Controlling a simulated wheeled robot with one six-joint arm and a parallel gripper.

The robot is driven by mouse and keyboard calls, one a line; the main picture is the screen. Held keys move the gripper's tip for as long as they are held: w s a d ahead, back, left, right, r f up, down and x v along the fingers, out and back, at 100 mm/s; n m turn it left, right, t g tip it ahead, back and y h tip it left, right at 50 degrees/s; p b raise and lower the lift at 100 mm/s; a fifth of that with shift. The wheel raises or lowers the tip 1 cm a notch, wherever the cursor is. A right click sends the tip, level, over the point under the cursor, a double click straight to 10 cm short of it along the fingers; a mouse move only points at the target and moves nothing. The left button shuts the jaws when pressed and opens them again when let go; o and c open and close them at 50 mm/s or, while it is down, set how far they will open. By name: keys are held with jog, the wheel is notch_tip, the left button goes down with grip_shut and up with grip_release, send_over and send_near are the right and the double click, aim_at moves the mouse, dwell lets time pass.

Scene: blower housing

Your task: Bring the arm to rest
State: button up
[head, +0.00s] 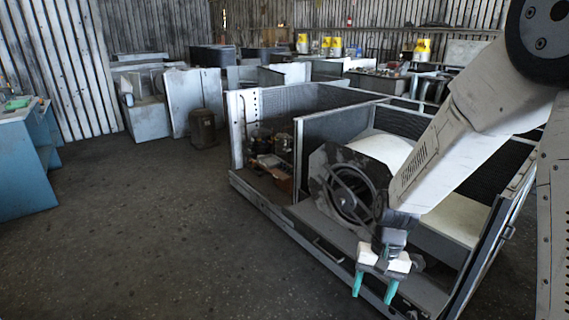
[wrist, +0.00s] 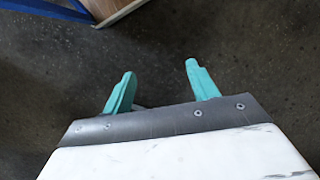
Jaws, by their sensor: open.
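My arm reaches down from the upper right in the head view. My gripper (head: 374,288) hangs at its end, in front of the blower housing, with its teal fingers pointing down. In the wrist view my gripper (wrist: 157,88) shows two teal fingers set apart with nothing between them, over dark floor. The blower housing (head: 335,185), a dark frame with a round opening and a pale drum behind it, sits in an open grey metal cabinet (head: 290,218). My forearm and gripper hide part of the cabinet's right side.
Dark floor (head: 150,240) is open to the left of the cabinet. A blue bench (head: 25,165) stands at the far left. A brown bin (head: 202,128) and grey panels (head: 192,95) stand behind. In the wrist view, a pale-topped edge (wrist: 112,10) and a blue strip (wrist: 45,10) show at top left.

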jog(key=s+d+r+n+t, duration=0.1)
jog(key=s+d+r+t, duration=0.1)
jog(key=s+r, duration=0.8)
jog(key=s+d+r+n+t+h, duration=0.1)
jog(key=s+d+r, duration=0.2)
jog(key=s+r, duration=0.7)
notch_tip(320, 180, up, 4)
jog(key=shift+d+r+n+t+h, duration=0.15)
jog(key=shift+d+n+t+h, duration=0.15)
jog(key=shift+d+n+t, duration=0.1)
